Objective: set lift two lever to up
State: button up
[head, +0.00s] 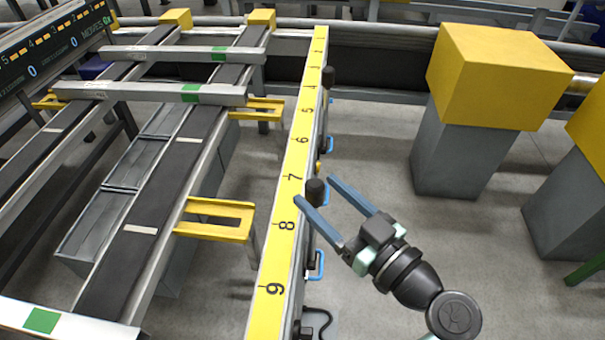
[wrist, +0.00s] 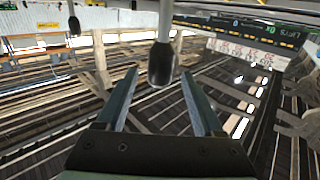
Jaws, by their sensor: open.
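A lever with a black knob (head: 316,191) stands at the yellow numbered rail, between the 7 and 8 marks. My gripper (head: 313,187) is open, with one blue finger on each side of this knob. In the wrist view the knob (wrist: 161,64) shows between the spread fingertips (wrist: 159,73), with clear gaps on both sides. A second black knob (head: 328,76) stands farther along the rail; one also shows in the wrist view (wrist: 74,26). I see no label telling which lever is lift two.
The yellow rail (head: 290,200) runs away from me, with blue handles (head: 317,265) along its right side. Left of it are conveyor tracks and yellow brackets (head: 216,220). Grey posts with yellow tops (head: 495,75) stand at right. Open floor lies between.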

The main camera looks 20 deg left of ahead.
jog(key=shift+x, duration=2.8)
grip_shut()
jog(key=shift+d, duration=0.1)
